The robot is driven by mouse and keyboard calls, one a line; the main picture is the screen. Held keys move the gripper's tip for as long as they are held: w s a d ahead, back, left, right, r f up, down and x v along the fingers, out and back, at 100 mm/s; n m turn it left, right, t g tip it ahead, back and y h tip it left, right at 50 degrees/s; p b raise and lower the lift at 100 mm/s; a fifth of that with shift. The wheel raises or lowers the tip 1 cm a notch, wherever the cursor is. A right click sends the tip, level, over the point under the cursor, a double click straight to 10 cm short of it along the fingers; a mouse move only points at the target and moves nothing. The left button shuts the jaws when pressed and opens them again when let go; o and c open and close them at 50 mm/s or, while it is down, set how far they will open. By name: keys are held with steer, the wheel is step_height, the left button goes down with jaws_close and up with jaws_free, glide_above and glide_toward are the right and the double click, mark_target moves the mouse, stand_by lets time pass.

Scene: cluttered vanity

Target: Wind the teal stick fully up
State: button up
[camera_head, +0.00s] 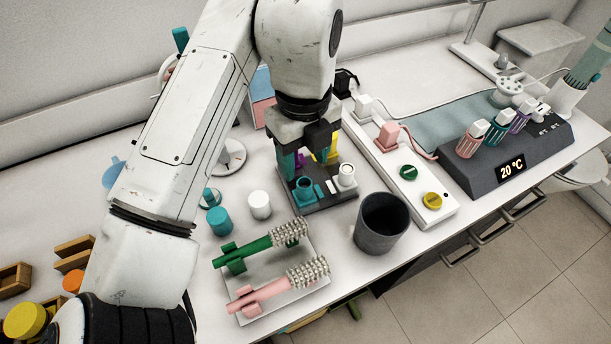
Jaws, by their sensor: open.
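The teal stick (305,188) is a short open-topped teal tube standing upright at the front left of a dark grey holder (328,200). A white tube (346,176) stands to its right in the same holder. My gripper (303,166) is open and points down just above and behind the teal tube, seemingly without touching it. Its fingers partly hide a purple piece (301,159) and a yellow piece (325,150) at the back of the holder. I cannot tell how far the teal stick's inner part is raised.
A teal cap (219,221) and a white cap (260,205) stand left of the holder. In front, a white tray (310,284) bears a green brush (244,256) and a pink brush (262,297). A dark cup (381,222) stands to the right, near a white power strip (388,165).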

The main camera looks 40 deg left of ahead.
mark_target(305, 183)
step_height(305, 183, down, 8)
stand_by(0.4)
steer(key=shift+c, duration=0.5)
jaws_close()
